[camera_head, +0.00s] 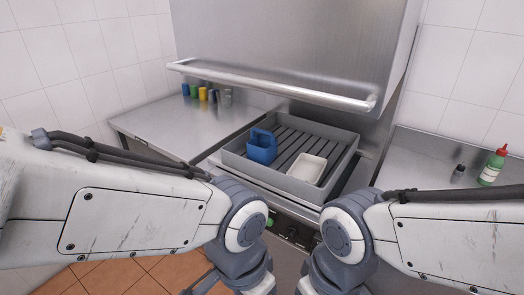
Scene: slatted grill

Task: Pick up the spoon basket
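A blue open container (262,147) with a cut-out side stands on the slatted grill (225,155), towards its left; it may be the spoon basket, but I see no spoons in it. A white rectangular tray (307,169) lies on the slats to its right and nearer to me, apart from it. My left and right arms reach in from the sides and bend down at the bottom centre, in front of the grill. Both grippers are out of sight below the picture. Nothing is seen held.
A steel counter (165,135) lies left of the grill, with several coloured bottles at its back. A steel hood with a rail (270,86) overhangs the grill's back.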

